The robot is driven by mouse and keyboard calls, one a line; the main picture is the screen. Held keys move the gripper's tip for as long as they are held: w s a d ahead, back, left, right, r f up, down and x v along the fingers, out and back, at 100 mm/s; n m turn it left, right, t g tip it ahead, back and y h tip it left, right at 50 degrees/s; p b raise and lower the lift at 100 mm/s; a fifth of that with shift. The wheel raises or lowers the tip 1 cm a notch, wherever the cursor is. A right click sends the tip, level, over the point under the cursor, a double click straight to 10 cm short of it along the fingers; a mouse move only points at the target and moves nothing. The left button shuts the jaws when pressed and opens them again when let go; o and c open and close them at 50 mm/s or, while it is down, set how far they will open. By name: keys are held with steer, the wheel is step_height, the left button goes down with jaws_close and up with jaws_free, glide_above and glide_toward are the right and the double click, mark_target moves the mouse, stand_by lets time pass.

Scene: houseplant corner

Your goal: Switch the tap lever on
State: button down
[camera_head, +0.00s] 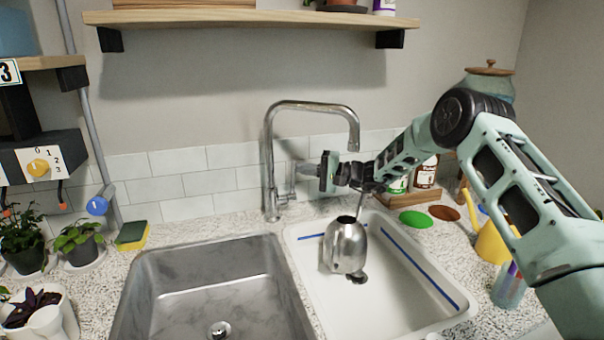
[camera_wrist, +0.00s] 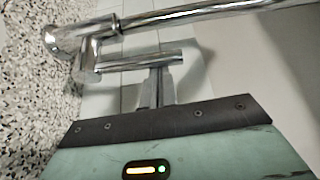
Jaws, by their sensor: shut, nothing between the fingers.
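The chrome tap (camera_head: 268,165) stands behind the two sinks, its spout arching right over the white basin. Its lever (camera_head: 291,180) stands upright close beside the tap body; in the wrist view the lever (camera_wrist: 135,63) runs as a bar from the tap's base. My gripper (camera_head: 300,168) points left at the lever's upper part. Its shut fingers (camera_wrist: 157,75) end at the lever's edge in the wrist view, touching or nearly so, with nothing between them. No water stream shows below the spout.
A metal jug (camera_head: 347,246) stands in the white basin (camera_head: 425,290) under the spout. The steel sink (camera_head: 180,290) at left is empty. A sponge (camera_head: 132,236) and potted plants (camera_head: 78,243) are at left. A yellow watering can (camera_head: 492,243) is at right beneath my arm. A shelf (camera_head: 250,18) hangs above.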

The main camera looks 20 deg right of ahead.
steer(key=shift+s+f+b, duration=0.1)
steer(key=shift+f+b, duration=0.05)
steer(key=shift+b, duration=0.35)
steer(key=s+n+y+b, duration=0.1)
steer(key=b, duration=0.5)
steer(key=s+f+n+b, duration=0.1)
steer(key=s+n+b, duration=0.1)
steer(key=b, duration=0.4)
steer(key=s+n+y+b, duration=0.1)
steer(key=s+n+b, duration=0.1)
steer(key=b, duration=0.4)
steer(key=shift+f+y, duration=0.25)
steer(key=shift+y, duration=0.05)
steer(key=shift+s+b, duration=0.15)
steer(key=shift+b, duration=0.15)
step_height(320, 180, up, 10)
steer(key=shift+p, duration=0.4)
